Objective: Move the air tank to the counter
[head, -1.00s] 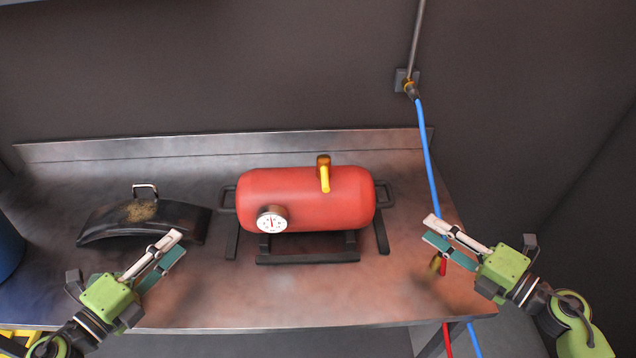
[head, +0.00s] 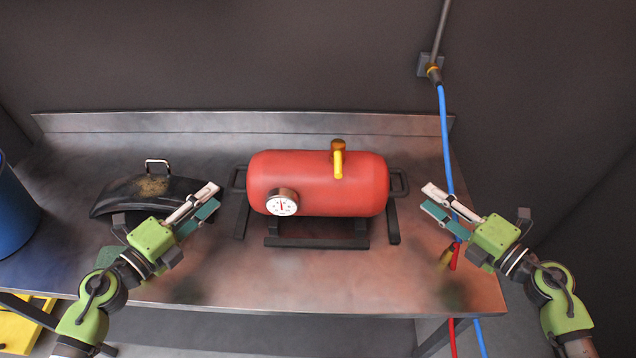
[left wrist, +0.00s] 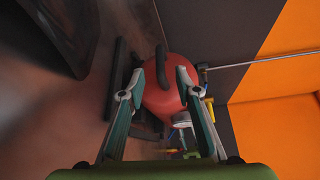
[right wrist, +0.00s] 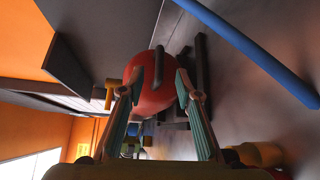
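The red air tank (head: 330,180) lies on its side on black feet on the metal counter (head: 290,280). It has a round white gauge at its front left, a yellow lever on top and a black handle at each end. My left gripper (head: 211,198) is open and empty, a little to the left of the tank's left handle (head: 239,180). The left wrist view shows that handle (left wrist: 146,118) between the fingers. My right gripper (head: 430,197) is open and empty, a little to the right of the right handle (head: 399,182). The right wrist view shows the tank's end (right wrist: 150,95) between the fingers.
A black curved cover (head: 125,195) with a metal handle lies on the counter behind my left gripper. A blue hose (head: 445,130) hangs down past the counter's right end, close to my right gripper. A blue barrel (head: 12,220) stands at the far left.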

